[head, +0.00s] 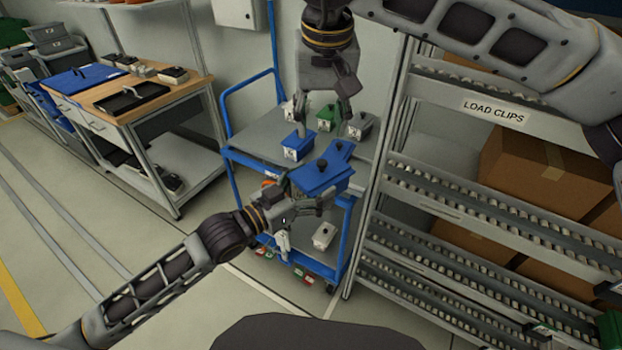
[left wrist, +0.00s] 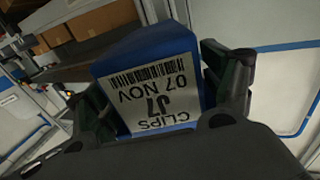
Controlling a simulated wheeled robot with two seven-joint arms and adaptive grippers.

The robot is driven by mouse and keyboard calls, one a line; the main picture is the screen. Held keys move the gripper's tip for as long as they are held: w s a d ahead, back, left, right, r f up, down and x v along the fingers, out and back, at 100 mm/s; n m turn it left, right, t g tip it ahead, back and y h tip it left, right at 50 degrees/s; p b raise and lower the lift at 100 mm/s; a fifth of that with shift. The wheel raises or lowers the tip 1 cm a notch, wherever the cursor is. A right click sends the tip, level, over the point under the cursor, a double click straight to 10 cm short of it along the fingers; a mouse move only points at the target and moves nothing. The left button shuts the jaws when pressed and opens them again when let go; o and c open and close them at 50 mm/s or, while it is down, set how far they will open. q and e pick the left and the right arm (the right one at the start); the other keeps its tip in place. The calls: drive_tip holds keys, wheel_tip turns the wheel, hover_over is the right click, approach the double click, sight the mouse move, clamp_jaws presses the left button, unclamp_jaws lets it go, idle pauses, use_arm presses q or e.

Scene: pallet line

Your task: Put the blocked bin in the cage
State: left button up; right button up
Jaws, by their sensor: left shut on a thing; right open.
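My left gripper (head: 300,208) is shut on a blue bin (head: 322,178) with a dark knob on its lid, held over the near side of a blue-framed cart. In the left wrist view this bin (left wrist: 150,65) sits between the fingers, its white label reading CLIPS J7 07 NOV upside down. My right gripper (head: 323,108) is open and empty, pointing down above the cart. I cannot make out a cage, nor which bin is marked blocked.
The cart (head: 255,128) has a lower shelf with a pale bin (head: 324,235). A roller rack (head: 470,205) with cardboard boxes stands close on the right, signed LOAD CLIPS. A wood-topped workbench (head: 125,85) is at the left. Floor between bench and cart is clear.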

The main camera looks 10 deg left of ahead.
use_arm(q)
drive_tip(key=shift+w+d+f+m+g+h, duration=0.2)
drive_tip(key=shift+w+f+m+g+h, duration=0.1)
drive_tip(key=shift+w+f+h, duration=0.15)
drive_tip(key=shift+w+d+f+m+g+h, duration=0.25)
drive_tip(key=shift+d+m+g+h, duration=0.15)
drive_tip(key=shift+d+g, duration=0.1)
drive_tip(key=shift+w+f, duration=0.15)
drive_tip(key=shift+f, duration=0.05)
drive_tip(key=shift+w+f+g, duration=0.15)
drive_tip(key=shift+g, duration=0.15)
drive_tip(key=shift+w+d+f+m+h, duration=0.1)
drive_tip(key=shift+d+f+m+h, duration=0.05)
drive_tip(key=shift+d+m+h, duration=0.25)
drive_tip(key=shift+w+d+f+g, duration=0.1)
drive_tip(key=shift+d+f+g, duration=0.1)
drive_tip(key=shift+g, duration=0.1)
drive_tip(key=shift+w+f+m+g, duration=0.3)
drive_tip(key=shift+w+f, duration=0.05)
drive_tip(key=shift+w, duration=0.05)
drive_tip(key=shift+w+d+f+m+g+h, duration=0.4)
drive_tip(key=shift+d+f+g+h, duration=0.1)
drive_tip(key=shift+d+h, duration=0.15)
